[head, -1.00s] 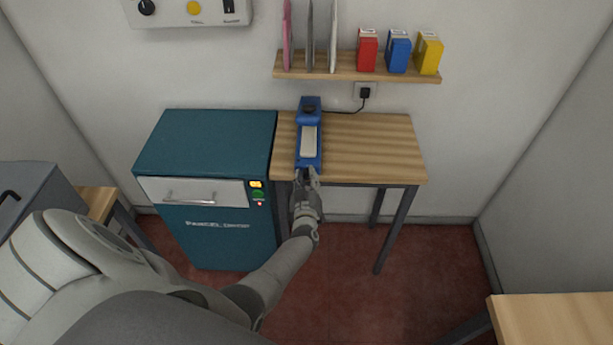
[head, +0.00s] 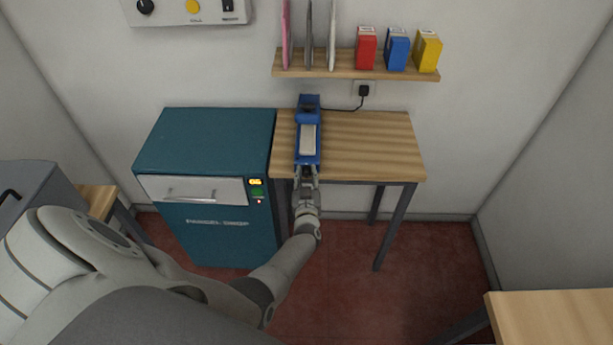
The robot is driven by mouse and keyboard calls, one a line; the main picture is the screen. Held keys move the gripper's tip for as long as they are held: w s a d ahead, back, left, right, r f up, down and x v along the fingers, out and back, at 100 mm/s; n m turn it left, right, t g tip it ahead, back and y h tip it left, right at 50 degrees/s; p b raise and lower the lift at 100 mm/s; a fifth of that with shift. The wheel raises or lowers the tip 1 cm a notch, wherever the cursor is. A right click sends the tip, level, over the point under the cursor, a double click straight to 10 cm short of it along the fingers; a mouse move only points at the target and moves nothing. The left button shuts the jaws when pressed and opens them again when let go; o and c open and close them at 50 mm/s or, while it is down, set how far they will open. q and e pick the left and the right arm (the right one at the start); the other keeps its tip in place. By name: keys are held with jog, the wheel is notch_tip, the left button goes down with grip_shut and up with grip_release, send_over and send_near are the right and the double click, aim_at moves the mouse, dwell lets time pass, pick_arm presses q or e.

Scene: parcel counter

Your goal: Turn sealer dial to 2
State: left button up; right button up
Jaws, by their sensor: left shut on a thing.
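The blue sealer (head: 308,117) with a pale bar on top stands on the left part of a wooden table and a black cord runs from it to the wall socket. My left gripper (head: 305,174) is at the sealer's front end, at the table's front edge. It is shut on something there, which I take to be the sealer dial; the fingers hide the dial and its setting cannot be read. My right gripper is not in view.
A teal parcel drop cabinet (head: 207,138) stands against the left side of the wooden table (head: 375,145). A shelf (head: 355,71) above holds upright envelopes and red, blue and yellow boxes. The table's right part is clear. Another table corner (head: 550,320) is at lower right.

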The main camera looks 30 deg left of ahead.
pick_arm(q)
jog(key=o, duration=1)
jog(key=shift+o, duration=0.2)
